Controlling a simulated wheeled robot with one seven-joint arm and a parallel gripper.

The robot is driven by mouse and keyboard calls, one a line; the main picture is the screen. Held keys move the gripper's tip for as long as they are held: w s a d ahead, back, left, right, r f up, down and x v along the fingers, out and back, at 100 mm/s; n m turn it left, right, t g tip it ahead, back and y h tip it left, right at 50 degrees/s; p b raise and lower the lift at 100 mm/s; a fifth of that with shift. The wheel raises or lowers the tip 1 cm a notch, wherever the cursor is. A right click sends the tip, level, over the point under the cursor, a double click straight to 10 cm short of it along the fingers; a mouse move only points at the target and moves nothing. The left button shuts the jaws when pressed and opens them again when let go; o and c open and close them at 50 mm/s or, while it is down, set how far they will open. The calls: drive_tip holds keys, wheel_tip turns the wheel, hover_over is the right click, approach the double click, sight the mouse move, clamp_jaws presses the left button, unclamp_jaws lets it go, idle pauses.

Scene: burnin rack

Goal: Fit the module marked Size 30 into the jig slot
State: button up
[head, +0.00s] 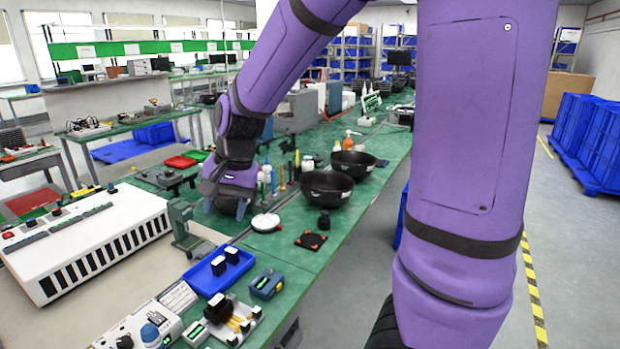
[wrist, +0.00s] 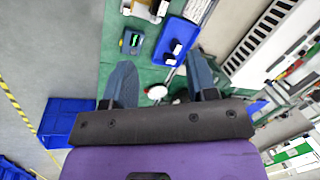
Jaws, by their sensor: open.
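Two dark block-shaped modules with pale lower parts, one (head: 218,265) and another (head: 232,254), stand in a blue tray (head: 203,283). Their size marks are too small to read. The tray also shows in the wrist view (wrist: 187,27). A pale fixture with dark and brass-coloured parts (head: 240,324), possibly the jig, sits near the front edge of the bench; its slot is not clear. My gripper (head: 230,207) is farther back over the bench, apart from the tray. In the wrist view its two fingers (wrist: 160,84) are spread wide with nothing held between them.
A blue device with a green display (head: 266,284) stands right of the tray. A grey-green upright stand (head: 185,228) and a white round dish (head: 266,222) are near my gripper. Black bowls (head: 326,187) stand behind. A large white vented unit (head: 85,245) is left.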

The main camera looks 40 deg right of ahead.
drive_tip(key=s+d+r+n+t+h, duration=0.1)
drive_tip(key=s+r+n, duration=0.3)
drive_tip(key=s, duration=0.5)
drive_tip(key=s+d+r+n+t+h, duration=0.1)
drive_tip(key=s+d+r+n+t, duration=0.1)
drive_tip(key=s+r, duration=0.5)
drive_tip(key=s+d+n, duration=0.1)
drive_tip(key=s, duration=0.2)
drive_tip(key=shift+s+d+n, duration=0.2)
drive_tip(key=shift+s+n, duration=0.05)
drive_tip(key=shift+n, duration=0.15)
